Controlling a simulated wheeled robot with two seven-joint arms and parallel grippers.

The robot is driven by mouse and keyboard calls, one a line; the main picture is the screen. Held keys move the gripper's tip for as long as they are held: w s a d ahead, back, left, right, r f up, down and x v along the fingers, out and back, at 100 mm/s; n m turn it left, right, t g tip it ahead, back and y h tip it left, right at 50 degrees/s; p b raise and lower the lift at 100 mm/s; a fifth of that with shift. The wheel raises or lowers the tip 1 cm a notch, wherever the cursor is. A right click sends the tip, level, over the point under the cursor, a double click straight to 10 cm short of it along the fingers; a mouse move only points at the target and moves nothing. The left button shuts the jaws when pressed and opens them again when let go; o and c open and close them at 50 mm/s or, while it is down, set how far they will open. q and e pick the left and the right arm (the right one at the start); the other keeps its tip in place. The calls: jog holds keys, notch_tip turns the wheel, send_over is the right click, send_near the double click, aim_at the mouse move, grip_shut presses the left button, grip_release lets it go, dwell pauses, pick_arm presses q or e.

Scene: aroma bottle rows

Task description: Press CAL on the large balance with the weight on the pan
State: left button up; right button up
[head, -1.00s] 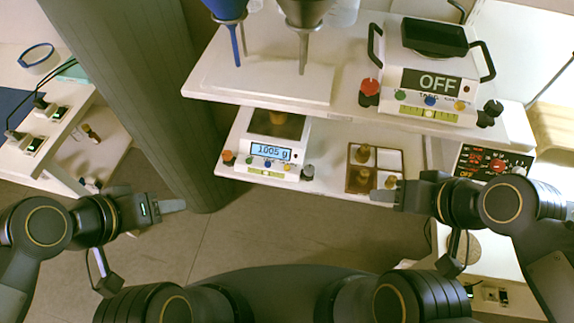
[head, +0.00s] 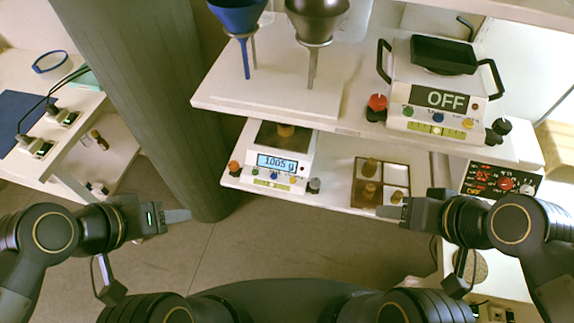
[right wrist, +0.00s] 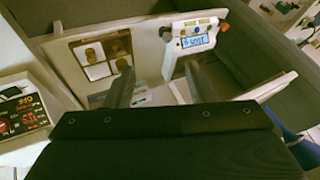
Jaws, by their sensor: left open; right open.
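A white balance (head: 296,163) on the lower shelf has a brass weight (head: 285,130) on its dark pan. Its lit blue display (head: 277,163) reads about 1005 g; the decimal point is unclear. Small coloured buttons (head: 273,177) lie below it, their labels too small to read. It also shows in the right wrist view (right wrist: 193,42). A bigger balance (head: 440,105) with black handles stands on the upper shelf, showing OFF, with a black tray on top. My left gripper (head: 178,215) is open and empty, left of the shelves. My right gripper (head: 392,212) is open and empty by the weight box.
A partitioned weight box (head: 358,196) with several brass weights sits right of the lower balance. Blue (head: 240,16) and dark (head: 316,24) funnels stand on the upper shelf, which overhangs the lower balance. A grey column (head: 150,110) stands left. A red-knobbed panel (head: 498,181) is at right.

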dwell(0.7)
grip_shut()
dwell(1.6)
